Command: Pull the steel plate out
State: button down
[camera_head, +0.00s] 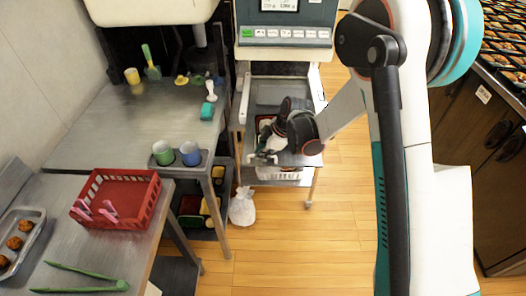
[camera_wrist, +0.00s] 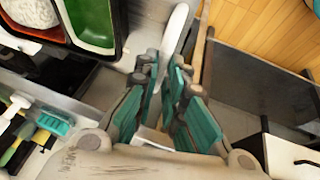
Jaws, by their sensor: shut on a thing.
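The steel plate (camera_head: 305,157) is a flat grey sheet at the front of the weighing machine's lower bay, between two pale side rails. My gripper (camera_head: 266,157) is at its front left part in the head view. In the wrist view my gripper (camera_wrist: 163,82) has its teal-padded fingers closed around a pale, narrow bar-like part, which I take to be part of the plate. The exact contact is hidden between the pads. A bento tray with a green compartment (camera_wrist: 92,22) and a white, rice-like filling lies close by at upper left.
The weighing machine (camera_head: 287,33) stands above the bay. A white bag (camera_head: 243,208) sits on the floor. Wooden floor in front is clear.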

jog(key=c, duration=1.7)
grip_release()
jog(key=shift+o, duration=0.2)
jog(key=shift+r, duration=0.1)
jog(key=v, duration=1.2)
jog(key=shift+s, duration=0.1)
jog(key=s+d+r+m+t+h, duration=0.2)
jog(key=s+d+r+m, duration=0.65)
jog(key=s+r, duration=0.4)
jog(key=s+d+r+m+t+h, duration=0.1)
jog(key=s+d+m, duration=0.2)
jog(key=s, duration=0.4)
jog(key=s+d+m+t+h, duration=0.1)
jog(key=s+d+m+t, duration=0.1)
jog(key=s+m, duration=0.4)
jog(key=shift+s+d+r, duration=0.4)
jog(key=shift+d, duration=0.35)
